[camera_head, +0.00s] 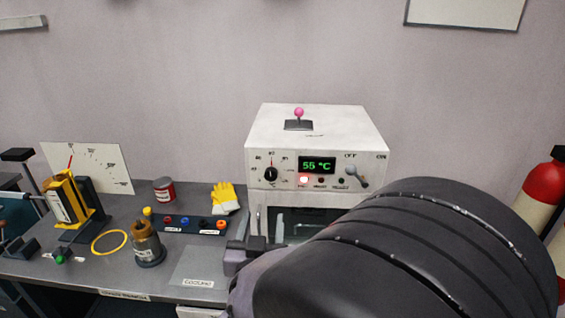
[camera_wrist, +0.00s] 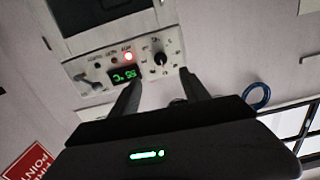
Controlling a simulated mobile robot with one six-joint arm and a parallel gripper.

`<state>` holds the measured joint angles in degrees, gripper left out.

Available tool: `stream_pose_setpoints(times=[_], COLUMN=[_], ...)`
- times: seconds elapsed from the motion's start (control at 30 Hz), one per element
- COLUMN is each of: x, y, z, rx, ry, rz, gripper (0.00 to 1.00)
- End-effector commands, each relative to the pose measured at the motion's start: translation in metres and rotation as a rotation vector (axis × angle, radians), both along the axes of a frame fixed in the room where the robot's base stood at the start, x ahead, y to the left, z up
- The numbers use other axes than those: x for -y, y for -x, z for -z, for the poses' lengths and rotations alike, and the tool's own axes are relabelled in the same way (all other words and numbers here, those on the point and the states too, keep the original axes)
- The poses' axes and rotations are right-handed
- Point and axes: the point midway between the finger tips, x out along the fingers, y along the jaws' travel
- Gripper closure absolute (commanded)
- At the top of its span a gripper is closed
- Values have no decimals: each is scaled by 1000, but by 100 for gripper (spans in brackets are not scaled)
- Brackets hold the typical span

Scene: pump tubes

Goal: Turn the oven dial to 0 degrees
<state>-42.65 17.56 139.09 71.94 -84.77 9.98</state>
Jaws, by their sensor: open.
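The white oven (camera_head: 300,135) stands on the grey bench in the head view. Its black dial (camera_head: 271,174) is on the left of the front panel, ringed by a printed scale. A green display (camera_head: 317,165) reads 55 °C, and a red lamp glows below it. In the wrist view the panel appears upside down, with the dial (camera_wrist: 160,58) above my gripper. My gripper (camera_wrist: 160,85) is open and empty, its two fingers apart and pointing towards the panel. The dial shows between the finger directions, with no contact visible. In the head view my dark arm covers the oven's lower right.
A lever switch (camera_head: 356,175) sits at the panel's right, and a pink-knobbed stick (camera_head: 299,115) is on the oven top. Yellow gloves (camera_head: 225,198), a red can (camera_head: 164,189) and a brown bottle (camera_head: 147,243) stand left of the oven. A red extinguisher (camera_head: 545,187) is far right.

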Motion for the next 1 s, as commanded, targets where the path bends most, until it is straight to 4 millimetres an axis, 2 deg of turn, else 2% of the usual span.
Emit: stream_pose_setpoints(times=[0.07, 0.17, 0.27, 0.5, 0.7, 0.83, 1.0], x=[-5, -4, -2, 1, 2, 2, 2], y=[1, -11, -36, -110, -155, -168, -172], z=[2, 0, 0, 1, 0, 0, -1], rx=[28, 38, 37, 37, 38, 38, 37], ry=[36, 44, 43, 42, 43, 43, 43], rz=[3, 8, 10, 9, 6, 5, 4], gripper=[46, 46, 46, 46, 46, 46, 46])
